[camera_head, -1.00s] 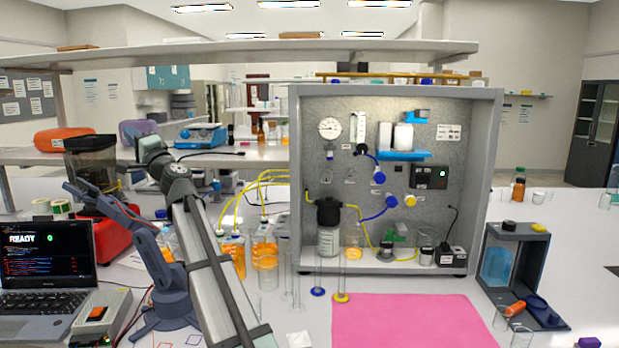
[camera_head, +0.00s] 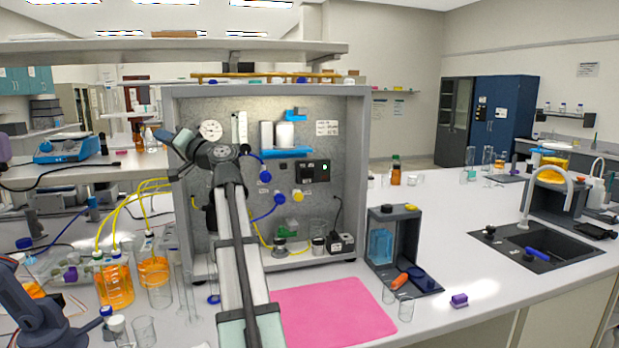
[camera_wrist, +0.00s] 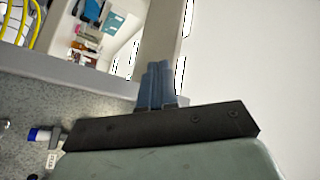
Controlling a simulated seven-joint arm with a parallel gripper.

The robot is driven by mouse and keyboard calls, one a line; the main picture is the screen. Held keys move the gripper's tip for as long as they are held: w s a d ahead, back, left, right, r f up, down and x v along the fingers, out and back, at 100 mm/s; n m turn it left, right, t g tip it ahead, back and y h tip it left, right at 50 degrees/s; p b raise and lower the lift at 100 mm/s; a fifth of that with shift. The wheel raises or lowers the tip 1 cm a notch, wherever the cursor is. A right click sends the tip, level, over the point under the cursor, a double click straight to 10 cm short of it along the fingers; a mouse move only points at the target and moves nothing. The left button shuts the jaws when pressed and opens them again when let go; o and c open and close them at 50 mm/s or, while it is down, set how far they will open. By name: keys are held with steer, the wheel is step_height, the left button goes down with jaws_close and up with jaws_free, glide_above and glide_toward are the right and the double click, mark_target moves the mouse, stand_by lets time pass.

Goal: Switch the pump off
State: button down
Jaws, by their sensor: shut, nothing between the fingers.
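The rig is a grey open-fronted cabinet (camera_head: 355,110) with a speckled back panel. A small black controller (camera_head: 313,171) with a green light is mounted right of centre on the panel. A black box (camera_head: 341,243) with a cable stands on the rig floor at the lower right. I cannot tell which of these switches the pump. My gripper (camera_wrist: 158,68) is shut and empty in the wrist view, its blue-grey fingers in front of the rig's frame. In the head view my arm crosses the rig's left part and hides some of it.
A pink mat (camera_head: 335,310) lies before the rig, mostly clear. A grey stand (camera_head: 392,245) with a blue container stands to the right, beside small glass beakers. Orange-filled bottles (camera_head: 115,285) with yellow tubes stand left. A sink (camera_head: 540,245) is far right.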

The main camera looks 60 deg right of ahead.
steer(key=s+d+f+g+h, duration=0.1)
steer(key=s+d+f+h, duration=0.15)
steer(key=s+d, duration=0.7)
steer(key=m+g+h, duration=1)
steer(key=m+h, duration=0.5)
steer(key=m, duration=0.6)
glide_toward(312, 173)
steer(key=x, duration=0.6)
steer(key=shift+w+d, duration=0.25)
steer(key=shift+d, duration=0.1)
